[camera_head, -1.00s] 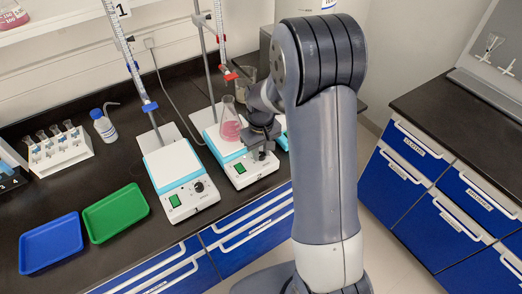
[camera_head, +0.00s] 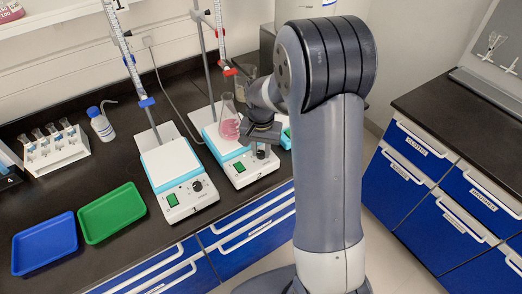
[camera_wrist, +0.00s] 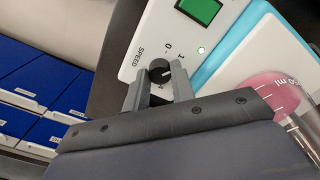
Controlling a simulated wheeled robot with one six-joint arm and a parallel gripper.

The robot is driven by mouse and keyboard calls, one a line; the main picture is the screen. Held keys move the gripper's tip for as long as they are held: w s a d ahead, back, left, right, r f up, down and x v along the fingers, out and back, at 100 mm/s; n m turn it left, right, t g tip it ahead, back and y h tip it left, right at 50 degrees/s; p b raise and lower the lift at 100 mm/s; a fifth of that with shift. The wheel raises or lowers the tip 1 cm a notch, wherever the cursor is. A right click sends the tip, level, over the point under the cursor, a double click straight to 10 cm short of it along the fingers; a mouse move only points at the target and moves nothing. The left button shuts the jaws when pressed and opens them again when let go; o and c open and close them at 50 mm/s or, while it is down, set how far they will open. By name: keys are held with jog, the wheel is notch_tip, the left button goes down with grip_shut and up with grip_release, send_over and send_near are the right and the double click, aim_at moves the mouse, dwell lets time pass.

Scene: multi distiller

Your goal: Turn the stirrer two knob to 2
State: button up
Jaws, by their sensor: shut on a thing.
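The right stirrer (camera_head: 240,178), with a white body, teal band and green switch, stands on the black bench. Its black speed knob (camera_wrist: 160,72) is on the front panel, beside the printed SPEED, 0 and 1. A pale pointer line shows on the knob. My gripper (camera_wrist: 158,86) is shut on the knob, one finger on each side, and hides the lower part of the dial, so any further numbers are not seen. In the head view my gripper (camera_head: 261,148) is over the front of this stirrer.
A flask of pink liquid (camera_head: 229,124) stands on the right stirrer, close beside my gripper, below a clamped burette. The left stirrer (camera_head: 172,170) is next to it. Green (camera_head: 112,212) and blue (camera_head: 45,244) trays and a bottle (camera_head: 101,125) are further left.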

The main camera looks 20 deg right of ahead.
aim_at(261, 152)
jog(key=m+b, duration=0.1)
jog(key=m, duration=0.5)
jog(key=shift+m, duration=0.4)
dwell(0.4)
jog(key=o, duration=1)
notch_tip(261, 152, up, 11)
jog(key=shift+b, duration=0.3)
jog(key=shift+f, duration=0.15)
